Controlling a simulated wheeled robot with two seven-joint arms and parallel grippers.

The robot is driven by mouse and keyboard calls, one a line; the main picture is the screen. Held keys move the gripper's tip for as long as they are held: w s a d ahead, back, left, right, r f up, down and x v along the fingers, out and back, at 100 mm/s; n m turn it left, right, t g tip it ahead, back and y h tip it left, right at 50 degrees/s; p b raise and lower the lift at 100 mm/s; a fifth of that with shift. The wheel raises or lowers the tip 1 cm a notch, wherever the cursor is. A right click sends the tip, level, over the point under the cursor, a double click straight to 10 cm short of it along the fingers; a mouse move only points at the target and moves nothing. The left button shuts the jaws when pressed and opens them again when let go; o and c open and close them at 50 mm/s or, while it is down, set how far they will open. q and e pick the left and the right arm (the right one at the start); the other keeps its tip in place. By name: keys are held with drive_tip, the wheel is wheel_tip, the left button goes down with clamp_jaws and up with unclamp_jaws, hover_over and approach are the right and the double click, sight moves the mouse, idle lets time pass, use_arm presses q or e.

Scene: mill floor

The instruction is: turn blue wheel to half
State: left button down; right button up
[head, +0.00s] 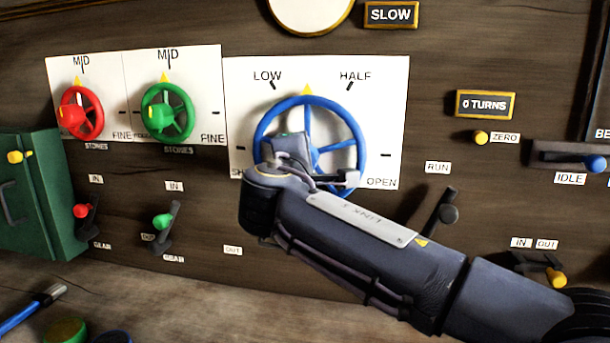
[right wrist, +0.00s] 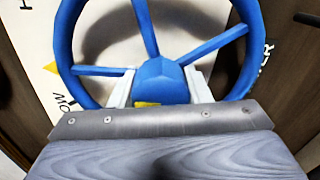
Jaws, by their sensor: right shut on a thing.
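The blue wheel (head: 355,130) is mounted on a white plate (head: 390,80) marked LOW, HALF and OPEN, with another label partly hidden at left. A yellow triangle (head: 307,89) sits just above the rim, between the LOW and HALF marks. My right gripper (head: 315,168) is at the wheel's middle and its arm covers the lower part. In the right wrist view, the pale fingers of the gripper (right wrist: 160,88) close on either side of the blue hub (right wrist: 160,77), with spokes and rim around them. My left gripper is not in view.
A red wheel (head: 90,104) and a green wheel (head: 183,106) are at left, above the red (head: 82,210) and green (head: 162,221) gear levers. A RUN lever (head: 446,212) stands close behind my arm. A "0 TURNS" sign (head: 484,105) and yellow ZERO knob (head: 481,138) are at right.

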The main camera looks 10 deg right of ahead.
drive_tip(key=m+b, duration=0.2)
drive_tip(key=m, duration=0.1)
drive_tip(key=shift+f+b, duration=0.25)
drive_tip(key=shift+b, duration=0.15)
drive_tip(key=shift+r+m+b, duration=0.15)
drive_tip(key=shift+m+b, duration=0.7)
drive_tip(key=shift+m, duration=0.55)
drive_tip(key=o, duration=1)
drive_tip(key=shift+r, duration=0.1)
drive_tip(key=v, duration=0.8)
